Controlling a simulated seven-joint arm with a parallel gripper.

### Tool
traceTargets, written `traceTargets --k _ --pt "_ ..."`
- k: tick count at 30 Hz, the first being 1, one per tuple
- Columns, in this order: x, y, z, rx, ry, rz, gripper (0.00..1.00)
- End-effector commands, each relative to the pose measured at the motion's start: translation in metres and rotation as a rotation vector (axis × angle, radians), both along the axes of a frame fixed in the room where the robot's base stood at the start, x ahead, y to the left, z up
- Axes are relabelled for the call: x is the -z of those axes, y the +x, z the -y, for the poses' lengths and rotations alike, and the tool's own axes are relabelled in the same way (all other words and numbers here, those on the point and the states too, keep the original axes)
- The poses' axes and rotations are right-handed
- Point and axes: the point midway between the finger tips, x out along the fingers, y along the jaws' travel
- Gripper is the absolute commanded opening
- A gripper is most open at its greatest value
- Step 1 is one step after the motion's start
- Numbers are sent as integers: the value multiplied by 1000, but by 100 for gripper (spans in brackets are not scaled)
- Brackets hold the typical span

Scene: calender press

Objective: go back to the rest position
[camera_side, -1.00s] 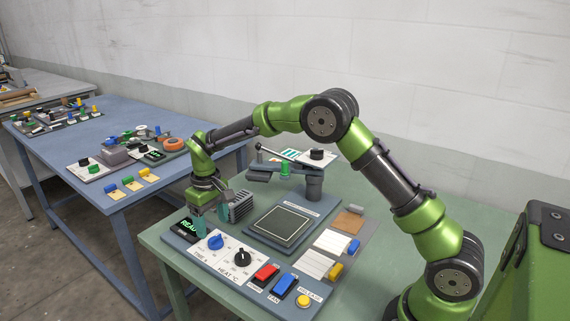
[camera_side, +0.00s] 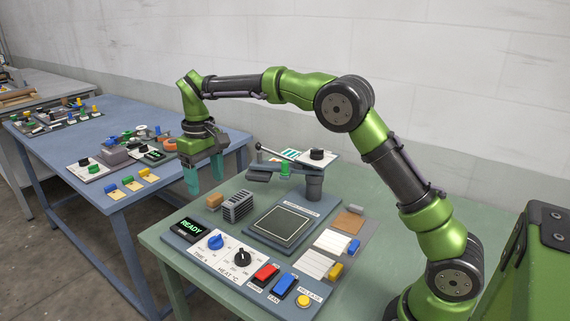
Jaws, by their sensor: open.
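My gripper (camera_side: 205,178) is open and empty, with its teal fingers pointing down. It hangs in the air above the back left corner of the green table, near the gap to the blue table. Below and right of it stand a small tan block (camera_side: 215,201) and a grey ribbed block (camera_side: 238,206), both clear of the fingers. The press (camera_side: 286,224) has a dark square plate, and its upper arm (camera_side: 281,172) is swung to the back, off the plate. The display (camera_side: 190,229) reads READY.
The control panel has a blue knob (camera_side: 215,241), a black knob (camera_side: 243,258), a red switch (camera_side: 265,272), a blue switch (camera_side: 284,284) and a yellow button (camera_side: 303,301). White cards (camera_side: 316,264) lie right of the plate. A blue table (camera_side: 75,150) with several small parts stands at left.

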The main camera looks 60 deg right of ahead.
Motion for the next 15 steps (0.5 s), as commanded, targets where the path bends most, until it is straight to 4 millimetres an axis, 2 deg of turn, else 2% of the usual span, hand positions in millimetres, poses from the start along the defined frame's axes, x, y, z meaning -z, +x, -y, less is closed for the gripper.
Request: traceTargets --k 4,6,8,11,15 --pt "7 3 1 21 -4 17 68" --pt "19 -3 0 34 2 11 68" --pt "19 -13 0 50 13 22 68" --pt "8 -37 2 85 41 63 68" --pt "-13 -81 5 145 89 143 68"
